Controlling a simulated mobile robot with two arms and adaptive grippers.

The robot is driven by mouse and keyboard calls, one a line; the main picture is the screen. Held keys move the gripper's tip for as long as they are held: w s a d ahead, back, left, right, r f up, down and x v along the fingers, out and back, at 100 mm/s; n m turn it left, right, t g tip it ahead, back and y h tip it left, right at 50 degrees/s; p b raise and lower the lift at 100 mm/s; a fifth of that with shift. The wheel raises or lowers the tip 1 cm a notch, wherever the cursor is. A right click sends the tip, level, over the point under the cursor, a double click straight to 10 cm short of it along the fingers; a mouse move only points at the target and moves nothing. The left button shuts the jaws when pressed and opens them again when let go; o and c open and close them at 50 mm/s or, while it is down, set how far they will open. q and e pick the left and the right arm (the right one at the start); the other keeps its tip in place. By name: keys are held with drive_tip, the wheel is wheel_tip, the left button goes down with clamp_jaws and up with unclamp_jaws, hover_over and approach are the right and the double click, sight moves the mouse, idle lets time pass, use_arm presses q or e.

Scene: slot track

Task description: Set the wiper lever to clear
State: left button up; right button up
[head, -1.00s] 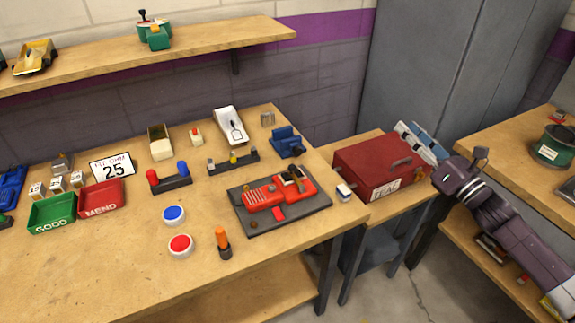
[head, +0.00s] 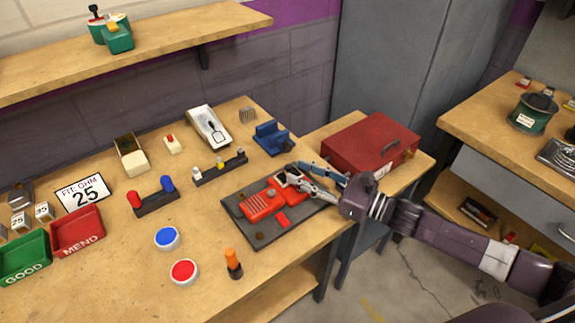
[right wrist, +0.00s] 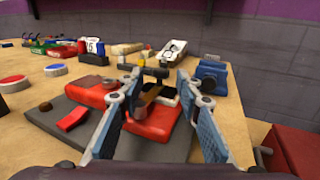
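A red hand-controller-like device (head: 262,205) lies opened on a dark grey board (head: 245,233) at the table's right side. In the right wrist view the red body (right wrist: 152,122) has a short brass-coloured arm with a black top (right wrist: 152,73), which may be the wiper lever; its setting cannot be read. My right gripper (head: 296,180) reaches in from the right, over the device's far right end. In the right wrist view its two blue-padded fingers (right wrist: 158,80) are spread on either side of the lever-like part, with no clear contact. My left gripper is out of view.
A blue vise (head: 272,138) stands just behind the board. A red toolbox (head: 365,147) sits on the side stand to the right. An orange-handled tool (head: 233,265), red button (head: 184,271) and blue button (head: 167,238) lie in front and left. Bare tabletop (head: 120,285) is at front left.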

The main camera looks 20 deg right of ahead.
sight(289, 166)
drive_tip(key=x, duration=0.4)
drive_tip(key=shift+s, duration=0.1)
drive_tip(key=shift+w+a, duration=0.1)
drive_tip(key=shift+w, duration=0.1)
clamp_jaws()
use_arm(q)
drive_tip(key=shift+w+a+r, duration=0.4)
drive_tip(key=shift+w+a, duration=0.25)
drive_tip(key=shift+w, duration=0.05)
